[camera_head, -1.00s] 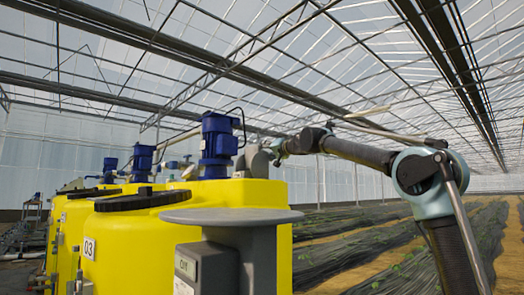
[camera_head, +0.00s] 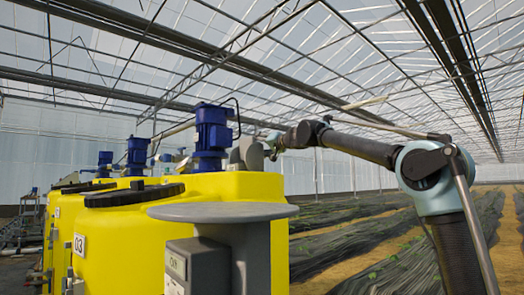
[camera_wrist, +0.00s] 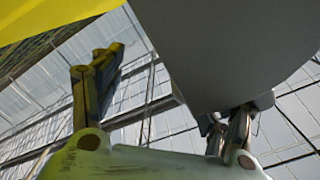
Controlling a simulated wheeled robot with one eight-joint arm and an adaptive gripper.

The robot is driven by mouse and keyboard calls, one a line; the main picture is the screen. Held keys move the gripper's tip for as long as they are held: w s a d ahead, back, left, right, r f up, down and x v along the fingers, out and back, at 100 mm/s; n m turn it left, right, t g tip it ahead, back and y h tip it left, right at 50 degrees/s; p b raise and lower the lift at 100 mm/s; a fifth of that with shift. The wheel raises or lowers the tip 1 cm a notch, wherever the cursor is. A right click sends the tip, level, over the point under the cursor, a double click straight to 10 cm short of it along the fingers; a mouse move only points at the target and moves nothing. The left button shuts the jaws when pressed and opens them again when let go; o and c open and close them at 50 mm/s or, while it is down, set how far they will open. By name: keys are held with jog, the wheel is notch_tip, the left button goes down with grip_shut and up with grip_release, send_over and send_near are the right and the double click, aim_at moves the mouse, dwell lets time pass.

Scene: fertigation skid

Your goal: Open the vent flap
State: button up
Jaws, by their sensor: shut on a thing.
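The vent flap appears to be the grey rounded piece (camera_head: 250,153) at the top of the nearest yellow tank (camera_head: 245,186), just right of a blue motor. In the wrist view a large smooth grey rounded body (camera_wrist: 235,50) fills the upper right, and it seems to be this same piece. My gripper (camera_head: 273,144) is at its right side, small in the head view.
The blue motor (camera_head: 212,135) stands close left of the flap. A black lid (camera_head: 134,194) lies on the tank. A grey round plate on a post with a box (camera_head: 222,212) stands in front. Covered crop rows (camera_head: 380,235) lie to the right.

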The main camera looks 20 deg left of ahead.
jog(key=shift+s, duration=0.3)
jog(key=shift+c, duration=1.3)
jog(key=shift+s+a+r, duration=0.1)
jog(key=shift+s+r, duration=0.2)
jog(key=shift+s, duration=0.2)
jog(key=shift+s+a+r, duration=0.1)
jog(key=shift+s+r, duration=0.15)
jog(key=shift+s, duration=0.25)
jog(key=shift+c, duration=0.6)
jog(key=shift+d, duration=0.4)
jog(key=v, duration=1.9)
jog(key=shift+d, duration=0.25)
jog(key=shift+d, duration=0.1)
jog(key=v, duration=1.1)
jog(key=shift+d, duration=0.4)
jog(key=shift+s, duration=0.1)
